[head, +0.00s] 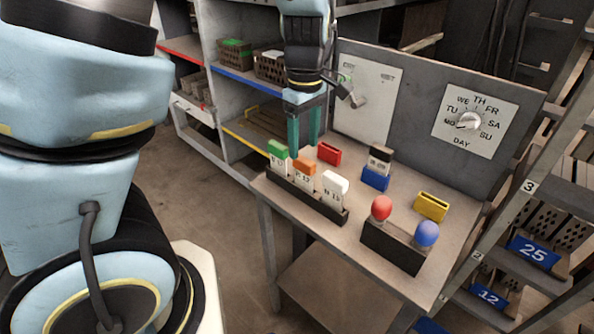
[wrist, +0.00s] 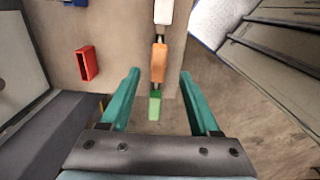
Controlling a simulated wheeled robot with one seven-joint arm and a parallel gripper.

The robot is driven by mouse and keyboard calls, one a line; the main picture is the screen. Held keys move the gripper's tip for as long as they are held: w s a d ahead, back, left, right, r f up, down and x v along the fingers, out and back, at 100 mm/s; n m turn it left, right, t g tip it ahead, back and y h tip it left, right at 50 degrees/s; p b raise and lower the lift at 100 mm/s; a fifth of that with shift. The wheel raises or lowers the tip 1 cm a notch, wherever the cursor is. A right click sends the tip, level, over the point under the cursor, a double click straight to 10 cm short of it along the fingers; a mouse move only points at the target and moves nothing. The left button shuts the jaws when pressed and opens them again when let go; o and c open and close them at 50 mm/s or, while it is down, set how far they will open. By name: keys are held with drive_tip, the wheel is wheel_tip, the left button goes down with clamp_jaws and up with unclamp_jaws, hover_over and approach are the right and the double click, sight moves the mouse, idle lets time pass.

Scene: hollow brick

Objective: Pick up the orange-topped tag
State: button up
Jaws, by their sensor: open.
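The orange-topped tag (head: 304,171) stands upright in a dark rack (head: 318,204) near the table's left front edge, between a green-topped tag (head: 278,153) and a white-topped tag (head: 334,188). My gripper (head: 303,143) is open, pointing down above and behind the green-topped end of the rack. In the wrist view, the orange top (wrist: 159,62) lies just beyond my teal fingertips (wrist: 160,73). The green top (wrist: 155,106) lies between the fingers as seen from above, with nothing held. The lower part of the orange-topped tag sits inside the rack and is hidden.
A red holder (head: 329,153) lies behind the rack. A blue holder (head: 375,179) with a black-topped tag and a yellow holder (head: 431,207) are further right. A block with red and blue knobs (head: 393,246) stands at front right. A grey panel (head: 412,120) with a dial closes the back.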

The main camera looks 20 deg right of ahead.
sight(304, 173)
wheel_tip(304, 173, down, 9)
drive_tip(key=shift+w+d+f+p, duration=0.1)
drive_tip(key=shift+p, duration=0.35)
clamp_jaws()
idle(0.5)
